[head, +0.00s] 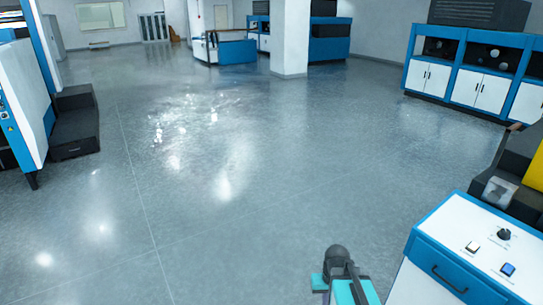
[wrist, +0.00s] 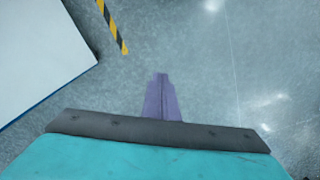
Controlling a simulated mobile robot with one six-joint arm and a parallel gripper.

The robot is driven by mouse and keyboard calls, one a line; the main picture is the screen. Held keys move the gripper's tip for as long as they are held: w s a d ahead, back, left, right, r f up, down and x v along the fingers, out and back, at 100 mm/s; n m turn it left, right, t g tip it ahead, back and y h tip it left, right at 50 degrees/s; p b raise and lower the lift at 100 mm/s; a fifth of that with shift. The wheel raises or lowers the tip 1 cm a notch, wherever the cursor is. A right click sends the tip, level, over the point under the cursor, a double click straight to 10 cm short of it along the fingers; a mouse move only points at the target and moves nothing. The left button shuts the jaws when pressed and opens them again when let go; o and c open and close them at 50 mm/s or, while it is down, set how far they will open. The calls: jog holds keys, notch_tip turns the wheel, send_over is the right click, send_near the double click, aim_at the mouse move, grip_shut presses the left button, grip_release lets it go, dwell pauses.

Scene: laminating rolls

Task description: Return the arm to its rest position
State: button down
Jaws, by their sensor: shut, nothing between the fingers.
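My gripper (wrist: 161,78) shows in the wrist view as two purple fingers pressed together beyond a dark grey bar and a teal body. It is shut and empty, pointing over bare grey floor. In the head view, a teal and dark grey part of my arm (head: 345,282) shows at the bottom edge, to the left of the white and blue cabinet; the fingers cannot be made out there. The rest of the arm is out of frame.
A cabinet (head: 472,250) with a knob and buttons stands close at the lower right. Its likely white top (wrist: 45,55) fills the wrist view's upper left, near a yellow-black strip (wrist: 112,27). Open floor (head: 230,190) lies ahead; a blue-white machine (head: 22,100) stands left, a pillar (head: 290,40) farther back.

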jog(key=s+a+f+g+b, duration=0.2)
jog(key=s+f+g+b, duration=0.4)
jog(key=s+f, duration=1.9)
jog(key=s, duration=0.3)
jog(key=shift+f, duration=0.25)
jog(key=shift+d, duration=0.1)
